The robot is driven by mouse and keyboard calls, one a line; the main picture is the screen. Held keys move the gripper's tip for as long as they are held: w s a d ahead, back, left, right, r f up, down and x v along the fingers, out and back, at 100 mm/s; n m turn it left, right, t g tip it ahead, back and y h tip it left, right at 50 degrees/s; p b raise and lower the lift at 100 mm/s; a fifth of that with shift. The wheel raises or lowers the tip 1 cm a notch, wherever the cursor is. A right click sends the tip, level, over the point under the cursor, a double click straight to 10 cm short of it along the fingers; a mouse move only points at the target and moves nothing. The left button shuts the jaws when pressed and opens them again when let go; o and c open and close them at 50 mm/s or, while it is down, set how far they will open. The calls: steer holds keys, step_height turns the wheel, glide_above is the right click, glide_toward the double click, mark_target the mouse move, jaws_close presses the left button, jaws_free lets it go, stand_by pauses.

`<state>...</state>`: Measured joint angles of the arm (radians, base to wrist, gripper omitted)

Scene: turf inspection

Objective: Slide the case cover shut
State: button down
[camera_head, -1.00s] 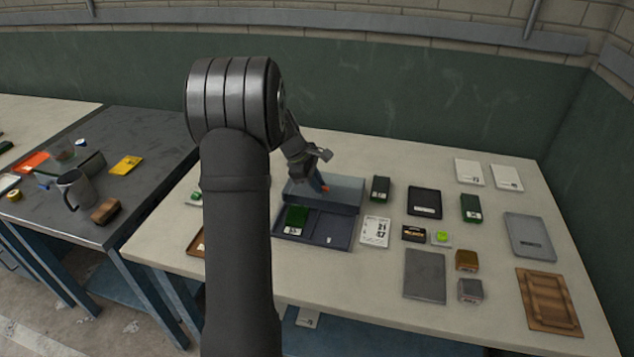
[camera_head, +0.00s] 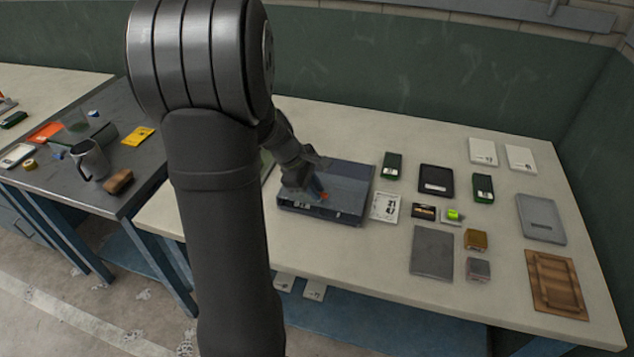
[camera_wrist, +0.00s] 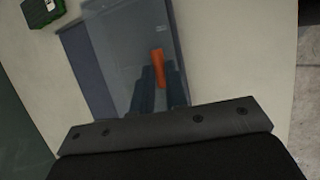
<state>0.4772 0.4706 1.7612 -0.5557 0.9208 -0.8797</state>
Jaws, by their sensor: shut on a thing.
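The case (camera_head: 300,209) sits on the pale table, right of my arm in the head view. An orange tab (camera_head: 323,196) stands on the cover. My gripper (camera_head: 315,190) is shut on the tab. In the wrist view the fingers (camera_wrist: 160,85) are on either side of the orange tab (camera_wrist: 158,67), with the cover (camera_wrist: 130,45) beneath. The case's contents are mostly hidden under the cover.
A calendar card (camera_head: 385,206) lies close to the case's right side. A dark green box (camera_head: 392,166) stands behind it. Several tablets, boxes and plates fill the table's right side. The pale tabletop in front of the case is clear.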

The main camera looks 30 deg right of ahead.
steer(key=shift+s+a, duration=0.15)
steer(key=c, duration=1.4)
jaws_free()
steer(key=shift+c, duration=0.2)
steer(key=v, duration=1.7)
steer(key=shift+r, duration=0.25)
steer(key=shift+f, duration=0.15)
steer(key=x, duration=1.7)
steer(key=shift+f, duration=0.1)
